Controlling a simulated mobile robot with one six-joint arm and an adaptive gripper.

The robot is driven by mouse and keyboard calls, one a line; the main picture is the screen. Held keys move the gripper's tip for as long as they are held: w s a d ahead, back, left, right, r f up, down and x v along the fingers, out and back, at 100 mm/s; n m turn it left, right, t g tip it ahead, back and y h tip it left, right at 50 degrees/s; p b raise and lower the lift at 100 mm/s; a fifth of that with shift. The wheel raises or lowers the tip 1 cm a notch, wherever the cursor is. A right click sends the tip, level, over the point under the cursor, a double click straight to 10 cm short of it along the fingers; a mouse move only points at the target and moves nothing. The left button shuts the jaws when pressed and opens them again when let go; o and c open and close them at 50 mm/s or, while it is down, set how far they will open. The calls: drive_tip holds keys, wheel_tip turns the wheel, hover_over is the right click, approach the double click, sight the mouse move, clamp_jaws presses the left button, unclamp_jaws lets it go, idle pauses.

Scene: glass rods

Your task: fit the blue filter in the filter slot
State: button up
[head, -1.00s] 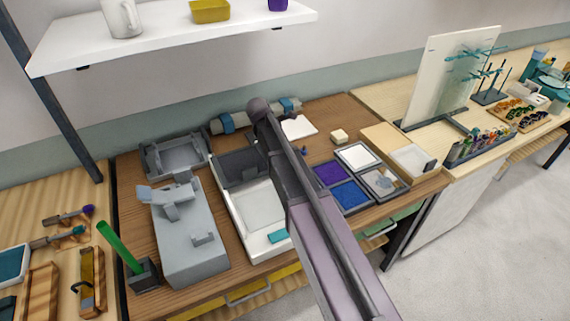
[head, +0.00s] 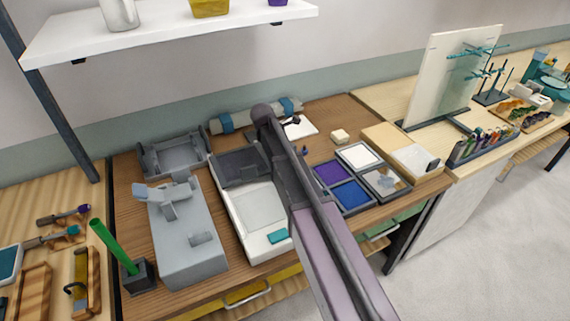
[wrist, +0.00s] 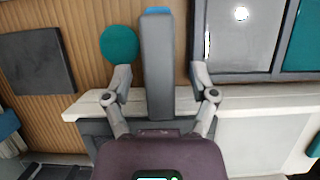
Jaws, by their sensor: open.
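A blue square (head: 350,194), which looks like the blue filter, lies in a dark-framed tray right of my arm in the head view. Purple, white and greyish squares sit beside it. I cannot tell for sure which opening is the filter slot; a white tray-like housing (head: 236,219) and a grey device (head: 184,247) stand left of my arm. In the wrist view my gripper (wrist: 160,71) is open, its fingers apart either side of a grey bar (wrist: 158,75) with a blue end. I see no contact with the bar. The head view mostly hides my gripper behind my arm.
A green rod (head: 116,244) leans in a dark holder at the left. A shelf (head: 170,32) hangs above the bench. A small cream block (head: 340,136) lies behind the tray. The wrist view shows a teal disc (wrist: 118,44) by the left finger and framed panels at upper right.

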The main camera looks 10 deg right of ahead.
drive_tip(key=shift+b+x, duration=0.65)
drive_tip(key=shift+x, duration=0.4)
clamp_jaws()
